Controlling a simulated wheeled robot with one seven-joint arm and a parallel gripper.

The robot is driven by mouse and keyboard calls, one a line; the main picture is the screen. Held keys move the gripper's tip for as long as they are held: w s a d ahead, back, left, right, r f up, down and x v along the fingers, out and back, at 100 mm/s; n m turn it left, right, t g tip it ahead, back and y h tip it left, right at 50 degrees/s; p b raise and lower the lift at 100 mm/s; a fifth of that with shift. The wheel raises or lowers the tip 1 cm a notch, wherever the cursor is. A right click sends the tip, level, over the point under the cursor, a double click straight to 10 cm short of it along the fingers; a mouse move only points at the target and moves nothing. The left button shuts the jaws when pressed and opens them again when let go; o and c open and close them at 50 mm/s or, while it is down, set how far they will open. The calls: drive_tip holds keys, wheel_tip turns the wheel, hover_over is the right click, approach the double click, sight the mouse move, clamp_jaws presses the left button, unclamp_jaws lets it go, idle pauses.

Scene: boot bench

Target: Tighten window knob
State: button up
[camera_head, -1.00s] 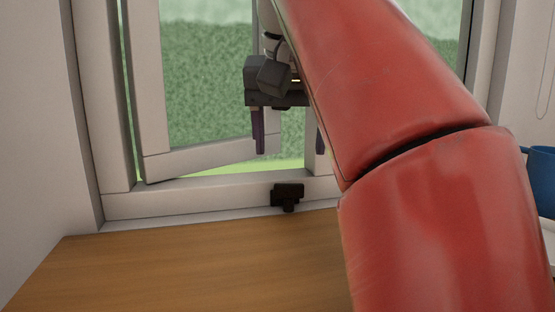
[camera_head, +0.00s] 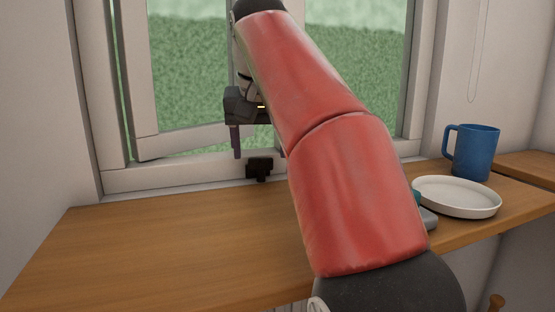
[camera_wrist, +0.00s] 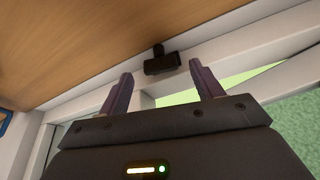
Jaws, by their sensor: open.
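The black window knob (camera_head: 259,168) sits on the lower white window frame, just above the wooden sill. It also shows in the wrist view (camera_wrist: 161,62), beyond the fingertips and roughly between them. My gripper (camera_wrist: 160,80) is open and empty, with its two purple-grey fingers apart and not touching the knob. In the head view one finger (camera_head: 236,141) points down above and to the left of the knob; the other finger is hidden behind my red arm. The window sash (camera_head: 180,142) stands tilted away from the frame at its left.
The wooden sill (camera_head: 150,250) is clear at the left. A white plate (camera_head: 458,197) and a blue mug (camera_head: 474,153) stand at the right. A small grey-teal item (camera_head: 428,216) is partly hidden behind my arm. A cord (camera_head: 474,70) hangs at the right wall.

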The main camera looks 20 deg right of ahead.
sight(261, 170)
drive_tip(key=shift+w+f, duration=0.15)
drive_tip(key=shift+f, duration=0.55)
drive_tip(key=shift+w+d+f+b, duration=0.1)
drive_tip(key=shift+w+f+b, duration=0.25)
drive_tip(key=shift+f+b, duration=0.05)
drive_tip(key=c, duration=1)
drive_tip(key=shift+r+m+p, duration=0.15)
drive_tip(key=shift+m+p, duration=0.35)
drive_tip(key=shift+p, duration=0.05)
drive_tip(key=shift+m+h, duration=0.3)
